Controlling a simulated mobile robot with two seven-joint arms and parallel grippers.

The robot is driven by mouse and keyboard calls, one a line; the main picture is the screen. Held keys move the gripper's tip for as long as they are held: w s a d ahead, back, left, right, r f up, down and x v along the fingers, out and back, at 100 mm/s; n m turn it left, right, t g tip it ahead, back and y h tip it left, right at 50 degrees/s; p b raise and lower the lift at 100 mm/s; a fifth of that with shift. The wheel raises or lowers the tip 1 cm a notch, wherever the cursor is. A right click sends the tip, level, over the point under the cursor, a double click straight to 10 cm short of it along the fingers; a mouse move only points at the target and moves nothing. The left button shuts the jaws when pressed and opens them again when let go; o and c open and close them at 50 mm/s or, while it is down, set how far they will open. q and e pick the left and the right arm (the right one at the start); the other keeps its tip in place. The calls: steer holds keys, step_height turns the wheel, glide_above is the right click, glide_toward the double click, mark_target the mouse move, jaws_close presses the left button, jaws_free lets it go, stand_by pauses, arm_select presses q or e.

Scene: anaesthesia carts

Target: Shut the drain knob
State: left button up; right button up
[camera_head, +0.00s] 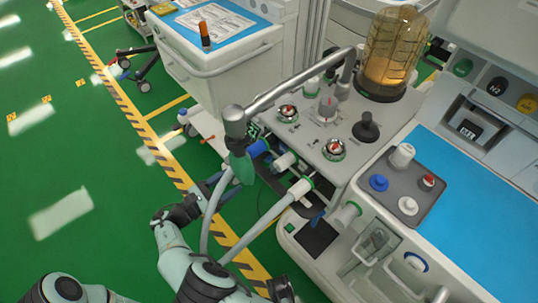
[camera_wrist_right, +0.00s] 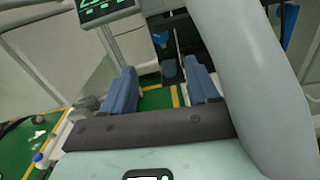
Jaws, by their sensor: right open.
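I cannot tell which part is the drain knob. Knobs that show are a blue one (camera_head: 379,183), white ones (camera_head: 408,206) and a red-and-white one (camera_head: 428,181) on the grey panel. Red-marked dials (camera_head: 334,149) sit on the cart's top. My left gripper is not in view.
A thick grey hose (camera_wrist_right: 240,70) passes close by the right finger in the wrist view. A metal arm (camera_head: 290,88) reaches over the cart. A second white cart (camera_head: 222,65) stands behind. The green floor (camera_head: 75,150) at left is clear.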

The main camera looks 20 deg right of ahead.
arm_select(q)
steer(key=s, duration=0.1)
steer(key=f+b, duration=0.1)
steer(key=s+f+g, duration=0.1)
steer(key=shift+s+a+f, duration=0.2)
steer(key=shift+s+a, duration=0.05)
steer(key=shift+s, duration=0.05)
arm_select(e)
steer(key=x, duration=1.3)
